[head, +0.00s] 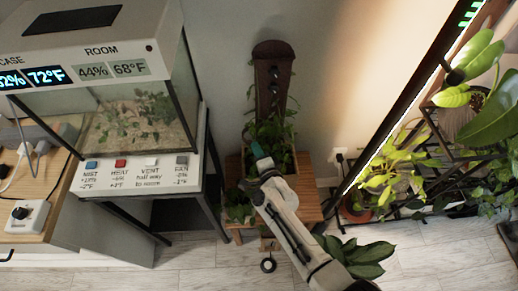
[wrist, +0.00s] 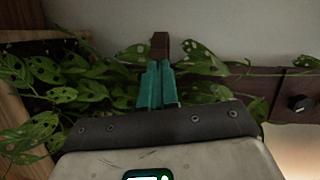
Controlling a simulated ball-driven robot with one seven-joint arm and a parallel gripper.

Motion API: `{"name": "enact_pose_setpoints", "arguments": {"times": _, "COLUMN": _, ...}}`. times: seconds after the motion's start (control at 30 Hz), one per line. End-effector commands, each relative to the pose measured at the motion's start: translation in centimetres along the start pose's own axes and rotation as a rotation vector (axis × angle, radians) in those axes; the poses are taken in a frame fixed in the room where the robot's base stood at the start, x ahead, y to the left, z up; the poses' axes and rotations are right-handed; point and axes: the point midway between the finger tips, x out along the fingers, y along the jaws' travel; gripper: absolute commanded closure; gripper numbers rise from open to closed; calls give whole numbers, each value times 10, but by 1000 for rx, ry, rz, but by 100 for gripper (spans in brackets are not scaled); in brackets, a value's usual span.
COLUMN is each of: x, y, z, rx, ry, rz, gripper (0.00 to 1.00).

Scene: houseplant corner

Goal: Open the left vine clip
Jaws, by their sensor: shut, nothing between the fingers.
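My gripper (head: 257,150) is over the leafy vine (head: 285,160) in front of a dark brown upright board (head: 270,55). In the wrist view its teal fingers (wrist: 157,82) are shut together with nothing between them. A small brown block (wrist: 160,45) shows just beyond the fingertips; I cannot tell whether it is a vine clip or whether they touch. The vine's holed leaves (wrist: 75,75) lie on both sides of the fingers. Small dark fittings (head: 273,72) run up the board. I cannot make out the left vine clip for certain; leaves and my arm hide the lower board.
The planter sits on a wooden stand (head: 308,200). A glass terrarium (head: 140,120) on a table with labelled switches is left. A plant shelf with a bright lamp strip (head: 400,110) is right. A black knob (wrist: 300,104) sits on the board.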

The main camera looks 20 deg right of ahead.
Motion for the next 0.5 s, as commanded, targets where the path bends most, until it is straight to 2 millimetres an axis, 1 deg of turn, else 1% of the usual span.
{"name": "enact_pose_setpoints", "arguments": {"times": 0.27, "x": 4, "y": -3, "z": 10, "rx": 0, "ry": -1, "rz": -1, "gripper": 100}}
{"name": "enact_pose_setpoints", "arguments": {"times": 0.5, "x": 13, "y": -6, "z": 27, "rx": 0, "ry": -1, "rz": -1, "gripper": 100}}
